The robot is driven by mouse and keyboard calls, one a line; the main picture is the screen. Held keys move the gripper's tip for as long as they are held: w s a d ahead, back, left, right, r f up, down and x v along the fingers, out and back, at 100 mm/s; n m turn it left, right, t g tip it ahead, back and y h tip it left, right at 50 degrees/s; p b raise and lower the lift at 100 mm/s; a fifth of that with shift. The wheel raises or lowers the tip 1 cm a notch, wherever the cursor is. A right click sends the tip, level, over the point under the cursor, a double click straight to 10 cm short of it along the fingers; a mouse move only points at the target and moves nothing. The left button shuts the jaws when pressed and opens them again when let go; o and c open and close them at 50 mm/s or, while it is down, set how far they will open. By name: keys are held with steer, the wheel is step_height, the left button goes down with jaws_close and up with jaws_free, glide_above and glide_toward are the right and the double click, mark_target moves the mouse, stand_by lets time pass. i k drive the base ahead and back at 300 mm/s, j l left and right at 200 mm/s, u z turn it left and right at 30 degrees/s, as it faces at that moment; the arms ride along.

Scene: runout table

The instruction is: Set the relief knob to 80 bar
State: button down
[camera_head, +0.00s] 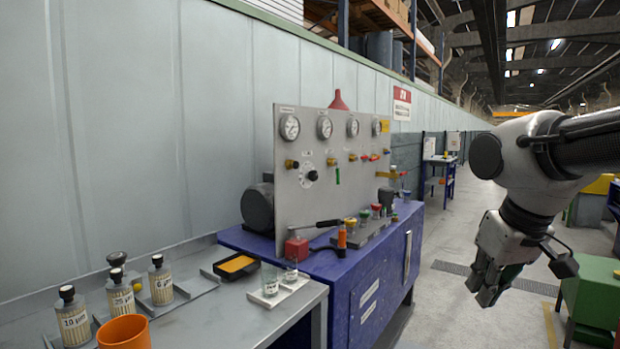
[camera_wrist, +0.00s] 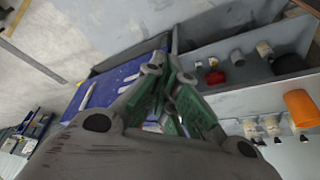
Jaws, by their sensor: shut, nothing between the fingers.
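A grey upright panel (camera_head: 333,200) stands on the blue bench in the head view. A black knob (camera_head: 311,175) with a dial scale around it sits on the panel's left part, below the gauges. It looks like the relief knob, but its marks and setting are too small to read. Several round gauges, such as the leftmost gauge (camera_head: 290,127), line the panel's top; their readings are not legible. My gripper (camera_head: 487,291) hangs at the right, pointing down, well apart from the panel. In the wrist view my gripper (camera_wrist: 172,62) is shut and empty, and the knob cannot be made out.
The blue bench (camera_head: 385,275) carries a red block (camera_head: 296,248) with a black-handled lever and several coloured knobs. A grey table (camera_head: 215,325) at lower left holds bottles, an orange cup (camera_head: 124,332) and glasses. A green cabinet (camera_head: 592,300) stands right. Floor between is clear.

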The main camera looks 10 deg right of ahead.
mark_target(313, 176)
steer(key=i+l+u, duration=0.15)
steer(key=i+l, duration=0.25)
steer(key=i+l+u, duration=0.15)
steer(key=i+l, duration=0.25)
steer(key=l, duration=0.25)
